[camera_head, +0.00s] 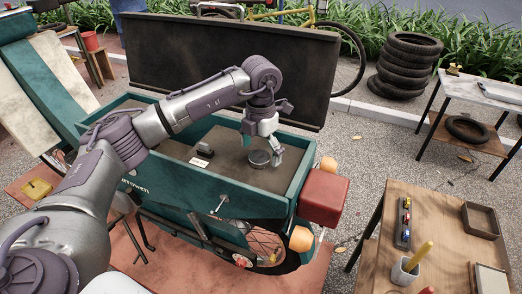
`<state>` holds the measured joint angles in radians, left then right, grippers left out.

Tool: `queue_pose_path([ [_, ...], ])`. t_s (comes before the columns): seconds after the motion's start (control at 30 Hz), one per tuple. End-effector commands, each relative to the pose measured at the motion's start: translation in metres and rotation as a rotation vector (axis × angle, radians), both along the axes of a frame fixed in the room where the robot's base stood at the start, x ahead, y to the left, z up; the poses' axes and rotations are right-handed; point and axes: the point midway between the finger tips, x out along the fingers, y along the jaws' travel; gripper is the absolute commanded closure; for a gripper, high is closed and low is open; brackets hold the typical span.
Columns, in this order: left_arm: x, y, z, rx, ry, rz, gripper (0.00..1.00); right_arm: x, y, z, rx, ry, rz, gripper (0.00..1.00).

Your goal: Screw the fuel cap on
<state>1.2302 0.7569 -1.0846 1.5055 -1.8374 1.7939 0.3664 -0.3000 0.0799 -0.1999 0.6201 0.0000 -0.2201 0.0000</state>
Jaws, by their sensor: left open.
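A dark round piece with a paler rim, which looks like the fuel cap (259,160), is on the brown bed of the teal cart (230,188). I cannot tell whether it sits on a filler neck or is threaded. My left gripper (263,149) points down just above it, fingers spread and open, one to its upper left and one to its right. I cannot tell if a finger touches it. A small black part (205,150) and a white label (199,162) lie to the left in the bed. My right gripper is out of view.
The cart's raised dark panel (215,65) stands behind the bed. A red box (323,196) is at the cart's right end. A wooden table (437,225) with a tray (480,219) and cup (404,270) is at lower right. Stacked tires (404,65) stand at the back right.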

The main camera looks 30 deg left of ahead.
Motion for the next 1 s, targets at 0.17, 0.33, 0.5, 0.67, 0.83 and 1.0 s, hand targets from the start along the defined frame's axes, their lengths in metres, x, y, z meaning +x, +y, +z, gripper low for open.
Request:
queue_pose_path([
  [0.17, 0.0002, 0.0003, -0.0001, 0.000, 0.000, 0.074, 0.00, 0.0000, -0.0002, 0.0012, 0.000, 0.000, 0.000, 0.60],
  [0.33, 0.0002, 0.0003, -0.0001, 0.000, 0.000, 0.076, 0.00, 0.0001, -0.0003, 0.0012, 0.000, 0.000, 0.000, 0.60],
  [0.5, 0.0001, 0.0011, 0.0007, 0.000, 0.000, 0.235, 0.00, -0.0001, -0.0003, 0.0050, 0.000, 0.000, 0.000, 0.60],
  [0.67, 0.0003, 0.0015, 0.0003, 0.000, -0.001, 0.349, 0.00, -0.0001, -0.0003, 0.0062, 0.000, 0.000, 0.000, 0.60],
  [0.83, 0.0004, 0.0016, -0.0001, 0.000, -0.001, 0.352, 0.00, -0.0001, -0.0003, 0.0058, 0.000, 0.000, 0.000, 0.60],
  [1.0, 0.0004, 0.0016, -0.0001, 0.000, 0.000, 0.350, 0.27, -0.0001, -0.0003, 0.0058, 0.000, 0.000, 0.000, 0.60],
])
